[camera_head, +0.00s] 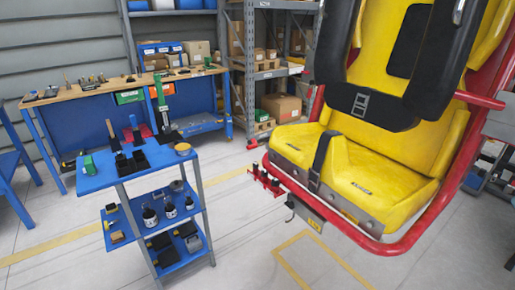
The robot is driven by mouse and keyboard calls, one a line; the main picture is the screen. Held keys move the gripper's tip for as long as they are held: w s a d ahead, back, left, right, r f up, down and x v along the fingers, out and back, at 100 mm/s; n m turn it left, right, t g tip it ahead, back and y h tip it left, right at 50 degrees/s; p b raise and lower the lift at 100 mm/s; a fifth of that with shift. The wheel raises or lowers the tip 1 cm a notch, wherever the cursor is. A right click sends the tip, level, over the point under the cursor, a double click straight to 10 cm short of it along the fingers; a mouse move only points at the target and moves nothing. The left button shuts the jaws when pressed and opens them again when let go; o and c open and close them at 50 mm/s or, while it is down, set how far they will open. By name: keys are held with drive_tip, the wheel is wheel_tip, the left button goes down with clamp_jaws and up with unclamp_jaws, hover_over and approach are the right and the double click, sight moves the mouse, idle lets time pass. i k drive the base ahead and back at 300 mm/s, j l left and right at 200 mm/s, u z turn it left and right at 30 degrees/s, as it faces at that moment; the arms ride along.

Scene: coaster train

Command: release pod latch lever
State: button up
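The coaster pod (375,155) is a yellow seat in a red tubular frame at the right of the head view. A black restraint with a buckle crosses its upper part. A black strap (321,155) runs over the seat front. Under the front edge hangs a small grey box (305,213) with a dark hook-like piece at its left. Red fittings (264,181) stick out at the seat's front left corner. I cannot tell for sure which of these parts is the latch lever. My gripper is not in view.
A blue tool cart (113,181) with tools and bottles stands at left front. A workbench (128,88) and a shelf rack (269,74) with boxes stand behind. The grey floor between cart and pod is clear, with yellow lines.

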sight(251, 146)
drive_tip(key=i+j, duration=0.25)
drive_tip(key=i, duration=0.15)
drive_tip(key=i+j, duration=0.2)
drive_tip(key=i, duration=0.2)
drive_tip(key=i+l+u, duration=0.1)
drive_tip(key=i, duration=0.35)
drive_tip(key=i+l, duration=0.2)
drive_tip(key=i, duration=0.25)
drive_tip(key=i+l+u, duration=0.15)
drive_tip(key=i, duration=0.3)
